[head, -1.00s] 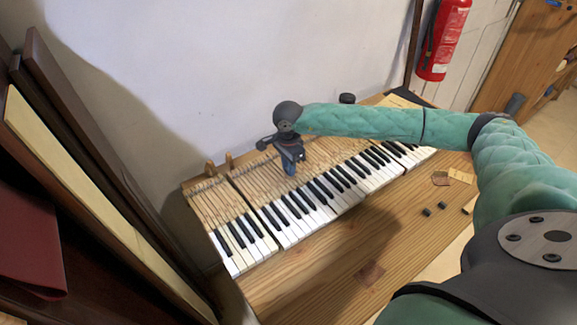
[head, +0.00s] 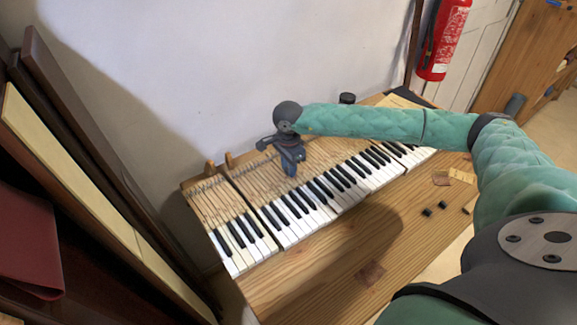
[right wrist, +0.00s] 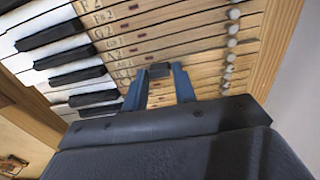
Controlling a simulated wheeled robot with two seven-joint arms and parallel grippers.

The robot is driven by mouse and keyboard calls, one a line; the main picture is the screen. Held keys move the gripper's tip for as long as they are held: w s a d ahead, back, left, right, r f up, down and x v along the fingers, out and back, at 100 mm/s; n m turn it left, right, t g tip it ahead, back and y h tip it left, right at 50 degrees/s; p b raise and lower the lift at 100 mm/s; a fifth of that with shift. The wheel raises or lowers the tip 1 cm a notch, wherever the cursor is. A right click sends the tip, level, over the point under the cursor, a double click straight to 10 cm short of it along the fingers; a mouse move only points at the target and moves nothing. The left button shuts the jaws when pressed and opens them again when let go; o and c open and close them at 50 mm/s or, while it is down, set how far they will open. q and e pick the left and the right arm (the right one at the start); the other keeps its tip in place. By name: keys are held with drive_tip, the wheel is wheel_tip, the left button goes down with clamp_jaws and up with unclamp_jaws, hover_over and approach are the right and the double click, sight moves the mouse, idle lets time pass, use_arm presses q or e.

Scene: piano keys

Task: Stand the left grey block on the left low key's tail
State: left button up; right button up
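In the head view my right gripper (head: 291,168) points down over the wooden tails behind the black and white keys (head: 303,213). The block is too hidden there to make out. Which key is low is not clear. My left gripper is not in view.
Two small dark blocks (head: 434,208) lie on the wooden table (head: 330,270) in front of the keys at the right. A flat brown piece (head: 369,273) lies at the front. Dark-framed panels (head: 75,120) lean at the left. The table front is mostly clear.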

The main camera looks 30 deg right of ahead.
drive_tip(key=shift+r, duration=0.1)
idle(0.3)
drive_tip(key=shift+r, duration=1)
drive_tip(key=o, duration=0.6)
drive_tip(key=shift+c, duration=0.2)
drive_tip(key=shift+r, duration=0.1)
drive_tip(key=shift+r+p, duration=0.6)
drive_tip(key=shift+r, duration=1.85)
drive_tip(key=shift+f, duration=0.1)
